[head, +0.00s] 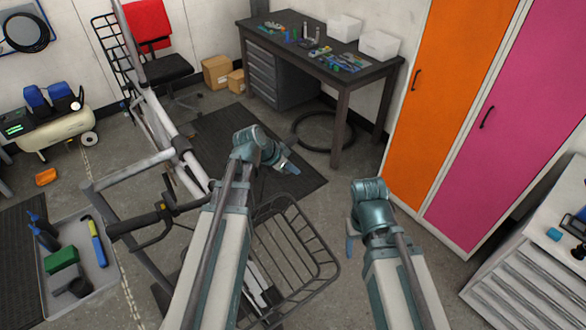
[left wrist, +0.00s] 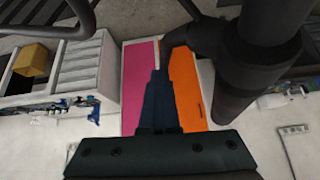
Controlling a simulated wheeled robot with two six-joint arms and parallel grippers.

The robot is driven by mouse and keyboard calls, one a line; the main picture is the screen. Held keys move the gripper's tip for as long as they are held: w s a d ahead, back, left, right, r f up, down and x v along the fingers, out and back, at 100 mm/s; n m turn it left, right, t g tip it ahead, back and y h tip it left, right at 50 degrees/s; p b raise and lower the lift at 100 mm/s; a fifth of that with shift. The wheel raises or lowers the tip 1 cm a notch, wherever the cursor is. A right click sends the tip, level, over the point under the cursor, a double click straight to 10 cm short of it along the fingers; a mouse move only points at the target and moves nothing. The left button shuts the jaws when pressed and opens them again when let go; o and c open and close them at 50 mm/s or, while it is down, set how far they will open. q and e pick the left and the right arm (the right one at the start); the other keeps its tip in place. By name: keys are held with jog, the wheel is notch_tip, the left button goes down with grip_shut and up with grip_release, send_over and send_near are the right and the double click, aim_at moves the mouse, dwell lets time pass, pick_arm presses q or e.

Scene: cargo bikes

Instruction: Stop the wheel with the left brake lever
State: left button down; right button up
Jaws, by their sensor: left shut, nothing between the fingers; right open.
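The cargo bike's handlebar grip (head: 137,223) is black and sits left of my left arm in the head view. A thin dark brake lever (head: 158,240) curves below it. My left gripper (head: 287,164) is shut and empty, beyond and to the right of the grip, apart from the lever. Its dark fingers (left wrist: 159,95) are together in the left wrist view. My right gripper (head: 350,246) is open and empty, right of the bike's wire basket (head: 300,250). I cannot make out the bike's wheel; my left arm hides part of the bike.
Orange (head: 440,90) and pink (head: 500,140) cabinets stand right. A thick dark cylinder (left wrist: 262,60) is close in the left wrist view.

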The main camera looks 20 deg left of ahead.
pick_arm(q)
jog(key=shift+a+r, duration=0.1)
dwell(0.3)
jog(key=shift+w+r+p, duration=0.1)
jog(key=shift+r+p, duration=0.25)
jog(key=shift+p, duration=0.2)
jog(key=shift+r, duration=0.3)
jog(key=p+v, duration=1)
jog(key=v, duration=0.2)
dwell(0.7)
